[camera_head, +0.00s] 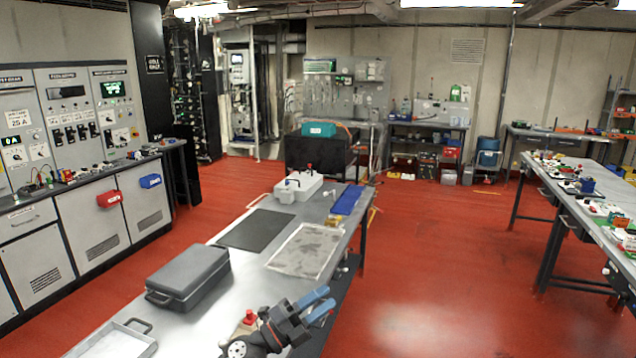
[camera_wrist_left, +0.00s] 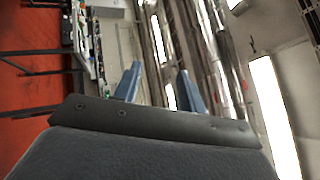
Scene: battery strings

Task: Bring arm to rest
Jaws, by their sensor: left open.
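My left gripper (camera_head: 318,304) shows at the bottom middle of the head view, above the near right edge of the metal table (camera_head: 205,320). Its two blue fingers are apart, with nothing between them. In the left wrist view the same fingers (camera_wrist_left: 157,88) point towards the far wall and ceiling, and the gap between them is empty. My right gripper is in neither view.
On the table are a dark grey case (camera_head: 188,276), a metal tray (camera_head: 118,342), a black mat (camera_head: 256,229), a grey sheet (camera_head: 306,251), a white box (camera_head: 298,186) and a blue bin (camera_head: 346,200). The red floor (camera_head: 440,280) to the right is clear.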

